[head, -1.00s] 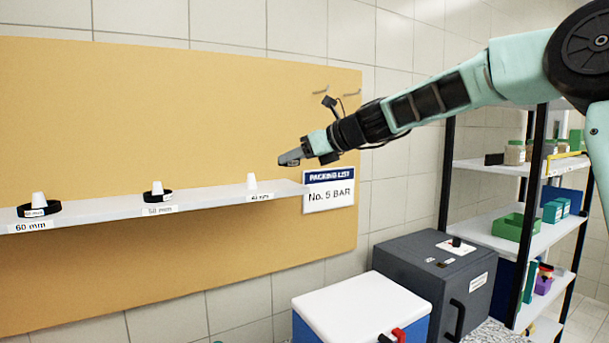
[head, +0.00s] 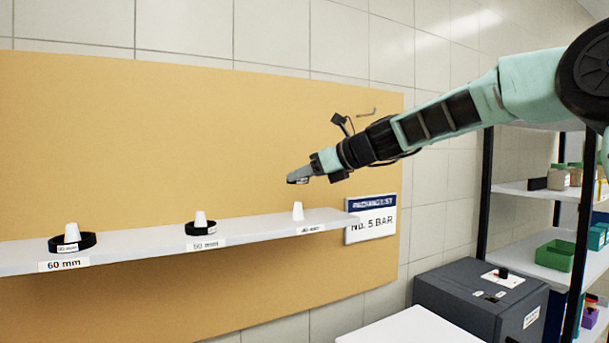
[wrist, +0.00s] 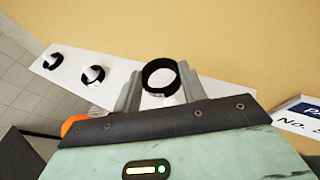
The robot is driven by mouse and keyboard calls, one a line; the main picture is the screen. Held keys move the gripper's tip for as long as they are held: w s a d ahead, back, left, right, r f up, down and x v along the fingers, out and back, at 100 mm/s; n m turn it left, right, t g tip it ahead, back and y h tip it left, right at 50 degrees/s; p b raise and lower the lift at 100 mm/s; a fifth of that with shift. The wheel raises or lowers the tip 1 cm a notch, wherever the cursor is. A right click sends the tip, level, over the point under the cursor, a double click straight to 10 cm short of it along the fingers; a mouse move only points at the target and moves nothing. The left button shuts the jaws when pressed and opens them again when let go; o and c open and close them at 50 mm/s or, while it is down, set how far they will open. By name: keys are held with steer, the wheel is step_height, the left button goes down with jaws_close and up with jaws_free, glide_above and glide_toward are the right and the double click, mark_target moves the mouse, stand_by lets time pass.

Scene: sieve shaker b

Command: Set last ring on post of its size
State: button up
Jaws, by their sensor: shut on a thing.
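My gripper (head: 296,178) is shut on a small black ring (wrist: 146,77), which sits between the fingertips in the wrist view (wrist: 160,88). In the head view the gripper is above the white 40 mm post (head: 298,211), with a gap between them. That post is bare. In the wrist view white shows through the ring; I cannot tell whether it is post or shelf. The 50 mm post (head: 200,219) has a black ring (head: 191,230) around its base. The 60 mm post (head: 71,232) has a larger black ring (head: 88,242) around its base.
The posts stand in a row on a narrow white shelf (head: 140,240) on a tan board (head: 200,130). A dark grey box (head: 470,305) and a storage rack (head: 520,192) are at the right.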

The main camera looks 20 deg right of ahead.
steer(key=b, duration=0.5)
glide_above(306, 220)
steer(key=shift+w+f, duration=0.1)
steer(key=shift+f, duration=2.8)
steer(key=shift+f+b, duration=0.95)
steer(key=shift+f, duration=0.45)
steer(key=o, duration=1)
steer(key=shift+o, duration=0.2)
steer(key=shift+r, duration=0.1)
steer(key=b+v, duration=0.5)
steer(key=v, duration=1.2)
steer(key=shift+b, duration=0.35)
